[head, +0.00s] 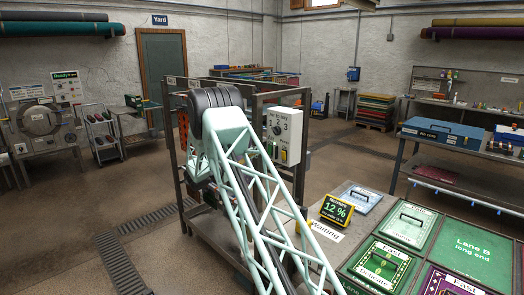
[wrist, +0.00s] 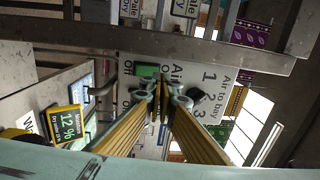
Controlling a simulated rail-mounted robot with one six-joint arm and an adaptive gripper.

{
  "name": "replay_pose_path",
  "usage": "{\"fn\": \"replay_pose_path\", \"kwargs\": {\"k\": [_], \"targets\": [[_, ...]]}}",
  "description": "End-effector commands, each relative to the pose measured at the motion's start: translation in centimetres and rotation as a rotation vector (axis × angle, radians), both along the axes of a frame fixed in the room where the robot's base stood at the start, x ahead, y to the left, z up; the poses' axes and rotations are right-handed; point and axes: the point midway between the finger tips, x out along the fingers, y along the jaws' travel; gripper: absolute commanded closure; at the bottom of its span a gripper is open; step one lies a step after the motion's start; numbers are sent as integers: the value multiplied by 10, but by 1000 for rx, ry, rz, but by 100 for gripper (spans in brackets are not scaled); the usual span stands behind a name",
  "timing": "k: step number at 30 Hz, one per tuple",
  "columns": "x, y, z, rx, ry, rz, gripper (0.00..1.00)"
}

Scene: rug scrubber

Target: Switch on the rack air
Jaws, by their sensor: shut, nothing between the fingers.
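A pale control box (head: 285,134) is mounted on the metal rack in the head view, lettered "Air to bay" with numbers 1, 2 and 3 around a black knob (head: 277,130). In the wrist view the box's face (wrist: 180,72) is turned over, with a green switch (wrist: 147,70) beside on and off lettering. The black knob (wrist: 197,96) shows right of the fingers. My gripper (wrist: 163,96) is shut and empty, its tips in front of the panel close to the switch and knob. I cannot tell whether they touch it. The head view hides the fingers.
Rack bars (wrist: 150,38) cross the wrist view close to the box. In the head view a bench (head: 345,193) carries a yellow-framed moisture display (head: 336,210) reading 12 %, and several labelled panels lie nearby. A drain grate (head: 122,262) crosses the open floor at left.

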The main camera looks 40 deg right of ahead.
Motion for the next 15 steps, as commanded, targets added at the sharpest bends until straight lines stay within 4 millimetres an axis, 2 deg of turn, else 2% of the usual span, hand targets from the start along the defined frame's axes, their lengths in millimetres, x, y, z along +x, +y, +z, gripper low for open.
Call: {"fn": "replay_pose_path", "kwargs": {"k": [9,15], "targets": [[-7,47,8,0,-1,2,100],[-11,68,11,1,0,1,100]]}}
